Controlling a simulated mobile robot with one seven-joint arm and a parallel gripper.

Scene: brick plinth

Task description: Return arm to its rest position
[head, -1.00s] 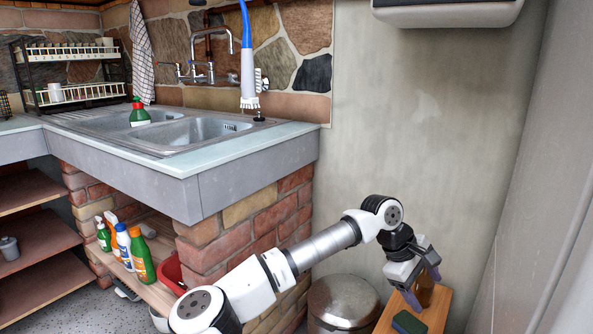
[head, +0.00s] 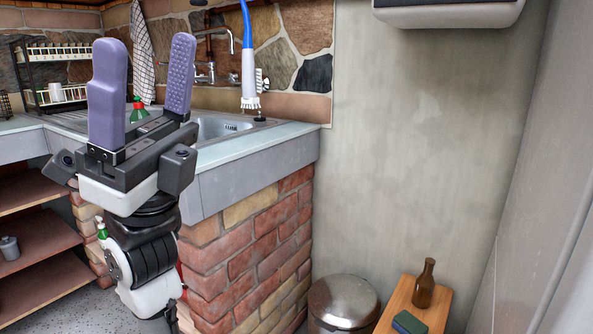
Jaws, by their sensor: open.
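My gripper (head: 144,88) stands upright at the left, close to the camera and in front of the sink area. Its two purple fingers point up and are spread well apart, with nothing between them. My arm is folded in below it. A brown bottle (head: 424,284) stands upright on a small wooden stool (head: 401,304) at the lower right, well apart from my gripper. A green and dark sponge-like block (head: 409,323) lies on the stool beside the bottle.
The sink counter (head: 250,150) on its brick plinth (head: 252,250) stands behind my gripper. A metal bin (head: 342,303) stands between plinth and stool. A red-capped bottle (head: 139,111) is by the sink. Shelves (head: 35,245) are at the left.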

